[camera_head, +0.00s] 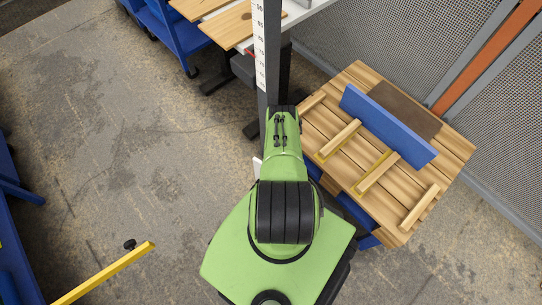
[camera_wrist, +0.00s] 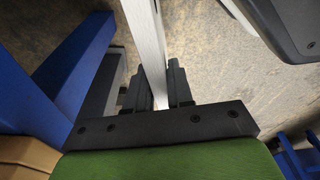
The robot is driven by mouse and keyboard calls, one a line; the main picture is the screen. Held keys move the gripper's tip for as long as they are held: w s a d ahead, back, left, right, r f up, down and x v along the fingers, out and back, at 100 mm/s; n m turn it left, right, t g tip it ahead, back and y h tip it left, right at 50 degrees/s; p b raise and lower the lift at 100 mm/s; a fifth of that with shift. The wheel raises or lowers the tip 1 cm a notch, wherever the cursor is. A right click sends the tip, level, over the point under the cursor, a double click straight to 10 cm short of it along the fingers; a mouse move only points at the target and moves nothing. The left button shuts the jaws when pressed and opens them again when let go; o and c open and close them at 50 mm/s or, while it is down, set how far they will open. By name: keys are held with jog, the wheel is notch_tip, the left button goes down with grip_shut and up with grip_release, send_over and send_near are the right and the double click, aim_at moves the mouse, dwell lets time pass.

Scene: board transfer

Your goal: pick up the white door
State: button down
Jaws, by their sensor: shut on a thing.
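The white door (camera_wrist: 148,38) shows in the wrist view as a narrow white panel seen edge-on. It runs from between my fingers to the top of the picture. My gripper (camera_wrist: 160,88) is shut on it, with one dark finger on each side. In the head view my green arm covers the gripper. Only a small white piece (camera_head: 257,168) shows beside the arm there, probably part of the door.
A wooden-topped table (camera_head: 455,150) stands to the right, with wooden slats and an upright blue board (camera_head: 388,125). A yellow bar (camera_head: 105,274) is at the lower left. Blue carts (camera_head: 177,35) stand at the back. Bare floor (camera_head: 130,130) lies left of my arm.

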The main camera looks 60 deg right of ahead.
jog(key=shift+r, duration=0.1)
dwell(0.6)
notch_tip(320, 180, up, 10)
jog(key=p, duration=0.5)
